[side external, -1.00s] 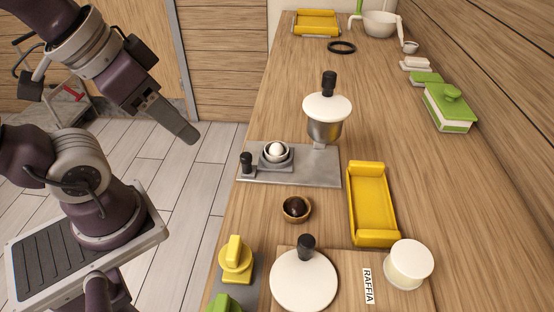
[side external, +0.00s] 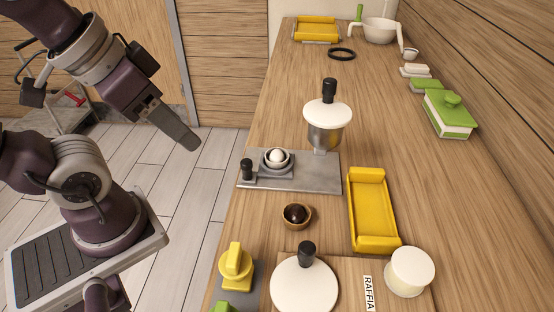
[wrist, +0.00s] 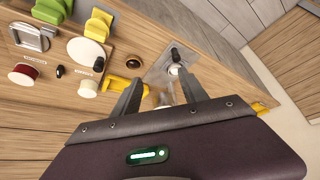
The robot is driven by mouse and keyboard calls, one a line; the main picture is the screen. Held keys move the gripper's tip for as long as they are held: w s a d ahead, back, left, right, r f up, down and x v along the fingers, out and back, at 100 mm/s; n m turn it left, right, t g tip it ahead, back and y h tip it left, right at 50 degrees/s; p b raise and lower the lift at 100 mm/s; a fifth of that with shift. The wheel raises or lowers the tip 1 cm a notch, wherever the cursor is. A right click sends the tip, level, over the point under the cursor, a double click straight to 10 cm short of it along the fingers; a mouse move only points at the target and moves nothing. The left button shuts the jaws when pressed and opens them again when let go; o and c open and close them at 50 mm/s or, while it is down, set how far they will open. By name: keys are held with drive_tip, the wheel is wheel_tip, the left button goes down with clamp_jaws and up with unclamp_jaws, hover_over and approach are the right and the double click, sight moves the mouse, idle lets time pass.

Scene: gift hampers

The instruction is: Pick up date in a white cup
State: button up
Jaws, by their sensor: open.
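A small cup (side external: 289,156) with a white round thing (side external: 277,156) in it stands on a small grey square holder on the grey metal plate (side external: 315,178). A brown wooden bowl (side external: 286,220) with a dark brown, shiny round thing (side external: 295,213) in it stands just in front of the plate. Which of these is the date I cannot tell. My gripper (wrist: 159,76) is open and empty, its two fingers apart in the wrist view. In the side view my gripper (side external: 178,130) hangs left of the counter, over the floor, well away from both.
A white-topped grinder (side external: 327,113) with a black knob stands at the plate's back. A yellow tray (side external: 373,209), a white round tub (side external: 410,271) and a white disc (side external: 304,288) with a black knob lie nearby. The counter behind the grinder is mostly clear.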

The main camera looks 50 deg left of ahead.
drive_tip(key=o, duration=0.6)
drive_tip(key=m+y, duration=1.2)
drive_tip(key=m, duration=1)
approach(279, 157)
drive_tip(key=shift+w+a+f+g, duration=0.15)
drive_tip(key=shift+w+a+f, duration=0.05)
drive_tip(key=shift+a+f, duration=0.25)
drive_tip(key=shift+w+a+f+g, duration=0.2)
drive_tip(key=shift+a+f, duration=0.1)
drive_tip(key=shift+a, duration=0.15)
drive_tip(key=shift+y, duration=0.3)
drive_tip(key=x, duration=0.7)
drive_tip(key=shift+w+r, duration=0.15)
drive_tip(key=shift+w, duration=0.1)
